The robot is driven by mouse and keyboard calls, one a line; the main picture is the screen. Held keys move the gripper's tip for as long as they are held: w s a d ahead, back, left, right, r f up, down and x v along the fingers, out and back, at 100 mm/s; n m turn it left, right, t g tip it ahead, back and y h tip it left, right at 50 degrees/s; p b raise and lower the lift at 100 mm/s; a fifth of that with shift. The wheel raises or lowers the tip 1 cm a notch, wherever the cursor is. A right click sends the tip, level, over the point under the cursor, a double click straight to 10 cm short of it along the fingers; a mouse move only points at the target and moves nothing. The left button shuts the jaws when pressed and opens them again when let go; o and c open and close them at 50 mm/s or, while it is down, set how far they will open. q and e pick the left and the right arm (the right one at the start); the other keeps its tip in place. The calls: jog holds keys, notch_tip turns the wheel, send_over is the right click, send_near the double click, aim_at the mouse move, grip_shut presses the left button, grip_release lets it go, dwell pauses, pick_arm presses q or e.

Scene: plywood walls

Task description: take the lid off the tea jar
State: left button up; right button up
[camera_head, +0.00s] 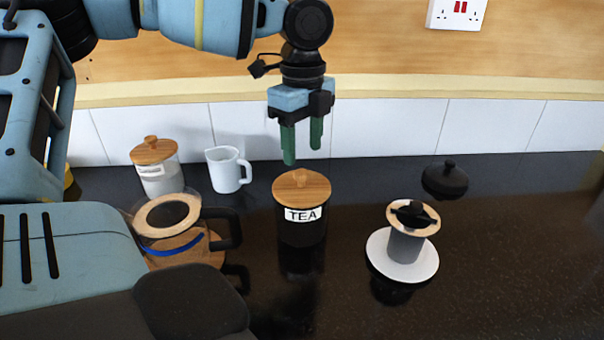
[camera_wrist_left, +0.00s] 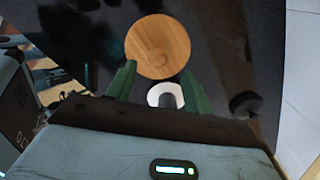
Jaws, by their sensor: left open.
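The tea jar (camera_head: 302,228) is dark, with a white "TEA" label, and stands upright on the black counter near the middle of the head view. Its round wooden lid (camera_head: 301,186) with a small knob sits on top. The lid also shows from above in the left wrist view (camera_wrist_left: 158,46). My left gripper (camera_head: 302,155) points down above the lid, its two green fingers apart and empty, and a gap shows between fingertips and knob. The fingers also show in the left wrist view (camera_wrist_left: 158,72). My right gripper is not seen.
Left of the jar are a glass pot with black handle (camera_head: 168,218), a white mug (camera_head: 228,170) and a wooden-lidded glass jar (camera_head: 157,172). To the right are a grey dripper on a white plate (camera_head: 378,262) and a black lid (camera_head: 445,181). White tiles (camera_head: 400,128) stand behind.

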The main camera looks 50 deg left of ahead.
aim_at(302, 171)
pick_arm(q)
jog(key=shift+s+f, duration=0.15)
jog(key=shift+f, duration=2.65)
jog(key=c, duration=1.1)
